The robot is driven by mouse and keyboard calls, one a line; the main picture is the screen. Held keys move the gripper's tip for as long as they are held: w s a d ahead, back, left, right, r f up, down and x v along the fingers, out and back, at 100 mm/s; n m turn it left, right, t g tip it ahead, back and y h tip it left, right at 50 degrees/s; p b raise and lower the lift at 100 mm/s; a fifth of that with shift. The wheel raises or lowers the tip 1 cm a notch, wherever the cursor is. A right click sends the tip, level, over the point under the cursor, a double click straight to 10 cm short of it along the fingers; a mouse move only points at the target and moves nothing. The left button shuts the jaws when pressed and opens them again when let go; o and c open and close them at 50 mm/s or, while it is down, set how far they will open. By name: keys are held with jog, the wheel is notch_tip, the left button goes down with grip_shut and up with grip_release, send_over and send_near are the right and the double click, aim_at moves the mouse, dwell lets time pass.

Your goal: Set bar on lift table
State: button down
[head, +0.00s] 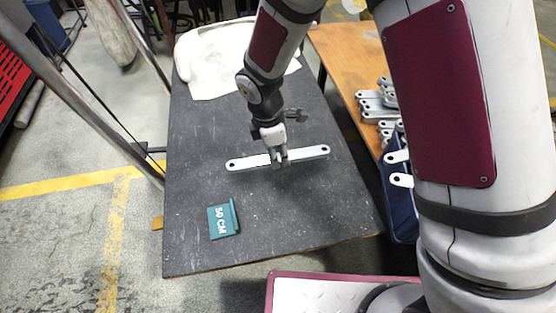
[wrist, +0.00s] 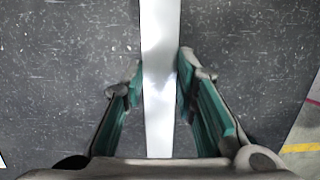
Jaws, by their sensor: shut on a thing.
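The bar (head: 248,162) is a flat galvanized strip with a hole at each rounded end. My gripper (head: 279,158) is shut on it near its middle, over the dark lift table (head: 190,180). In the wrist view the bar (wrist: 160,120) runs up the picture between the two green-padded fingers of my gripper (wrist: 160,85). The ends of the bar are out of that view. Whether the bar touches the table top or is just above it, I cannot tell.
A teal "50 CM" block (head: 222,219) lies on the table's near left part. A white cloth (head: 215,60) covers the far end. More brackets (head: 375,102) lie on a wooden table (head: 345,50) at the right, beside a blue bin (head: 398,200). The table's near right is bare.

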jog(key=shift+w+f+b, duration=0.1)
jog(key=shift+f+b, duration=0.8)
jog(key=shift+f, duration=0.85)
jog(key=shift+f, duration=0.1)
jog(key=c, duration=1.3)
grip_release()
notch_tip(320, 180, up, 12)
jog(key=a+p, duration=0.1)
jog(key=p, duration=0.3)
jog(key=shift+s+a, duration=0.25)
jog(key=shift+a, duration=0.15)
